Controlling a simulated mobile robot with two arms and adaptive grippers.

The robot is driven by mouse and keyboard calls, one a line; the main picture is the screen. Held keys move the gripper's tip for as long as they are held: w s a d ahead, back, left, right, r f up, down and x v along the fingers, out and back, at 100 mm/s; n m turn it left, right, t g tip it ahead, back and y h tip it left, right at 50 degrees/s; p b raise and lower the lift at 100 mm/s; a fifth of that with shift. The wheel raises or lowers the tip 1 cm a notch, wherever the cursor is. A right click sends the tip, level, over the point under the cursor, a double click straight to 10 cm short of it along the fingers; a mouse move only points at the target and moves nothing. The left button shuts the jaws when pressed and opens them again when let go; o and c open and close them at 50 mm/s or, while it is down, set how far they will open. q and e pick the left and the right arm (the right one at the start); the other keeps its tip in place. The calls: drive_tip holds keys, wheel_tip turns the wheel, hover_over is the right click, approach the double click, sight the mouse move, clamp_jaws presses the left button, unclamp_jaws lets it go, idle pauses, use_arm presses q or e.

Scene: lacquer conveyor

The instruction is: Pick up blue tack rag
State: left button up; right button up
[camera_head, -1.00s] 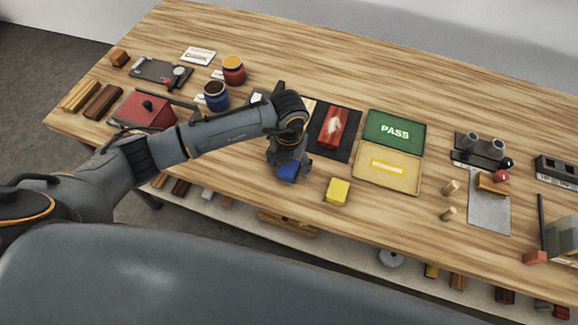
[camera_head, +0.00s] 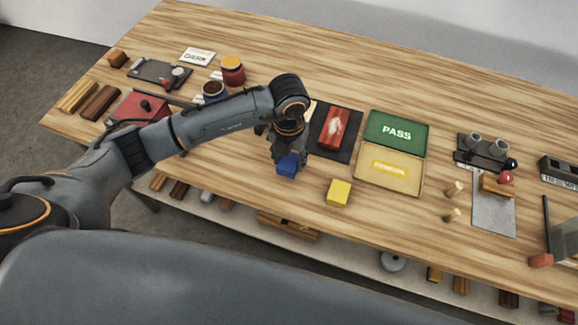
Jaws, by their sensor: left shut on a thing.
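The blue tack rag (camera_head: 287,165) is a small blue block-like piece near the middle of the wooden table. My left gripper (camera_head: 286,153) points down over it and is shut on it. The fingers hide its upper part. I cannot tell whether the rag is clear of the tabletop. My right gripper is not in view.
A yellow block (camera_head: 339,192) lies just right of the rag. A dark mat with a red piece (camera_head: 333,126), a green PASS tray (camera_head: 396,133) and a tan tray (camera_head: 412,187) lie beyond. A red box (camera_head: 137,107) and jars (camera_head: 232,70) stand left.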

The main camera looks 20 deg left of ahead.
use_arm(q)
drive_tip(key=s+r+b, duration=0.3)
drive_tip(key=s+r, duration=0.6)
drive_tip(key=s, duration=0.5)
drive_tip(key=shift+d+r, duration=0.2)
drive_tip(key=shift+o, duration=1.4)
drive_tip(key=c, duration=0.4)
drive_tip(key=shift+o, duration=0.2)
drive_tip(key=shift+w, duration=0.1)
